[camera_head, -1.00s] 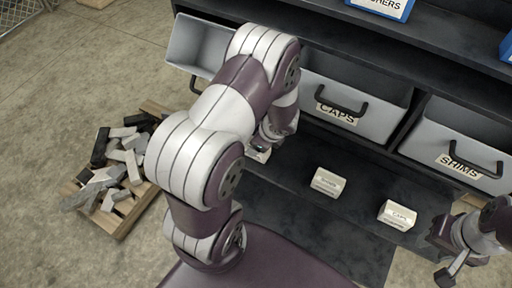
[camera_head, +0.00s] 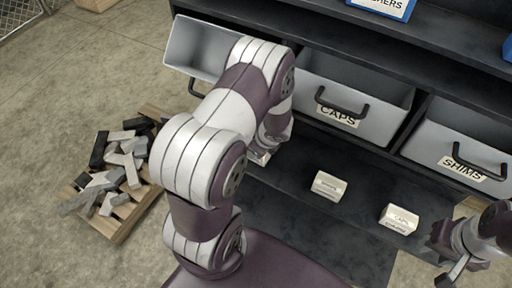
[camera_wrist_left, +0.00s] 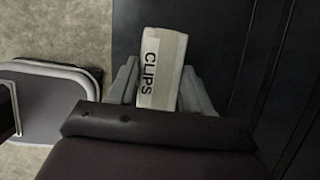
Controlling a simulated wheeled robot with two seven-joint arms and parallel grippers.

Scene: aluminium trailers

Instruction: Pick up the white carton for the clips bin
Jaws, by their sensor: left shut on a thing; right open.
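The white carton (camera_wrist_left: 161,70) shows in the left wrist view with the word CLIPS on its side. My left gripper (camera_wrist_left: 160,88) is shut on it, with a finger on each side. In the head view a small part of this carton (camera_head: 260,157) shows below my left arm, which hides most of the left gripper. The clips bin is probably the open grey bin (camera_head: 200,45) at the left of the shelf; its label is hidden behind my arm. My right gripper (camera_head: 452,271) is open and empty at the lower right.
Two other white cartons stand on the dark lower shelf, one in the middle (camera_head: 328,186) and one marked CAPS (camera_head: 399,219). Grey CAPS (camera_head: 380,105) and SHIMS (camera_head: 455,145) bins sit above them. A pallet (camera_head: 125,217) of metal blocks lies on the floor at left.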

